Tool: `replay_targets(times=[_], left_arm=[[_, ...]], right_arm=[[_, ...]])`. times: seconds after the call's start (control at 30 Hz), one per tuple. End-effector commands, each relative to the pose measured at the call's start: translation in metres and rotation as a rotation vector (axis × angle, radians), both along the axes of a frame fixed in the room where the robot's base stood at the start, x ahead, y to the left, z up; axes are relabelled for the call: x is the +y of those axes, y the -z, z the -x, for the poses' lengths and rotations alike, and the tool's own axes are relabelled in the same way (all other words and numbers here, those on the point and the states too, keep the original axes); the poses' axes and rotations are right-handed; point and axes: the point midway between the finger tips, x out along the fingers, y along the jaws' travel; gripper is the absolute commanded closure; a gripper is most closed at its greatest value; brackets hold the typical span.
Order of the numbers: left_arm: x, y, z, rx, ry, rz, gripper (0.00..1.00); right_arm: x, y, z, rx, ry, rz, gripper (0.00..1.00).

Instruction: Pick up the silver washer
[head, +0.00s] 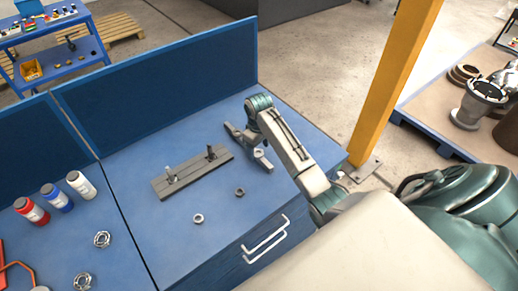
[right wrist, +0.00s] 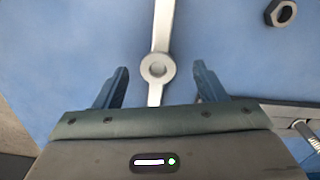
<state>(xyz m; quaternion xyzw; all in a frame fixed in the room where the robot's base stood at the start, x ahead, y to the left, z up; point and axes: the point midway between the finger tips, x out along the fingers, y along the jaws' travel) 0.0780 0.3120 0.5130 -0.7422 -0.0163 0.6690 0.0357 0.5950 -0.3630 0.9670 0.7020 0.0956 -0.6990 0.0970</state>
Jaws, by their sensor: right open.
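A small silver ring-like piece (head: 198,218) lies flat on the blue cabinet top, near its front edge; I cannot tell whether it is a washer or a nut. My right gripper (head: 249,143) is open and low over the top, farther back and to the right. In the right wrist view, its fingers (right wrist: 159,72) stand apart on either side of a silver bar with a round, holed hub (right wrist: 158,68). The bar's two ends show beside the gripper in the head view (head: 263,161). My left gripper is out of view.
A dark nut (head: 240,191) lies in front of the gripper. A dark grey plate with upright bolts (head: 190,174) is left of it. Red, blue and white bottles (head: 57,199) and silver round parts (head: 102,239) stand or lie farther left. A blue panel (head: 160,82) closes the back.

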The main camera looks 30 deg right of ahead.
Motion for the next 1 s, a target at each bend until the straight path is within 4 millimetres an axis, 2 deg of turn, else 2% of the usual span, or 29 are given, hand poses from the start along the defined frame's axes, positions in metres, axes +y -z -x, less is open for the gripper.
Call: replay_targets(times=[0.1, 0.37, 0.7, 1.0], left_arm=[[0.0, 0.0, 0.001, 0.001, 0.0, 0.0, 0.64], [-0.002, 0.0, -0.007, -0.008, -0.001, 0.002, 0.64], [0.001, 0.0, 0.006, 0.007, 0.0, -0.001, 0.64], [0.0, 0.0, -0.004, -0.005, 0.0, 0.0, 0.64]], right_arm=[[0.003, 0.01, 0.006, 0.0, -0.001, 0.0, 0.35], [0.004, 0.011, 0.007, -0.001, -0.001, 0.001, 0.35], [0.003, 0.014, 0.007, 0.0, -0.001, 0.001, 0.35], [0.003, 0.016, 0.007, 0.0, -0.001, 0.001, 0.35]])
